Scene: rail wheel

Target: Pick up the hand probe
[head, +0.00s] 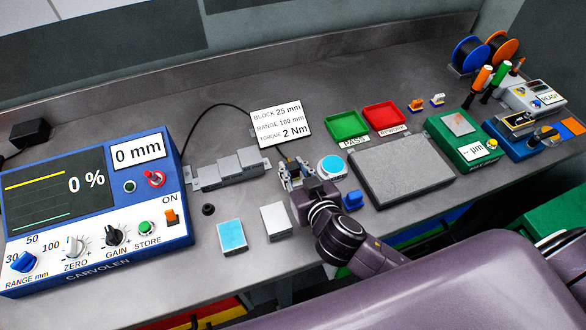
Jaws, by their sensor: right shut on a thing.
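My right gripper (292,174) is over the middle of the bench, its arm coming up from the bottom. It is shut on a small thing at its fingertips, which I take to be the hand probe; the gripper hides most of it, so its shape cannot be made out. A black cable runs from the blue CARVOLEN instrument (100,205) toward the sign just behind the gripper. The instrument display reads 0 % and its label 0 mm. My left gripper is not in view.
A grey stepped block (231,168) and a sign (281,121) stand behind the gripper. A blue-topped block (232,237), a grey block (276,221) and a round blue-topped piece (331,167) are close by. A grey plate (402,172) and green and red trays (347,126) lie right.

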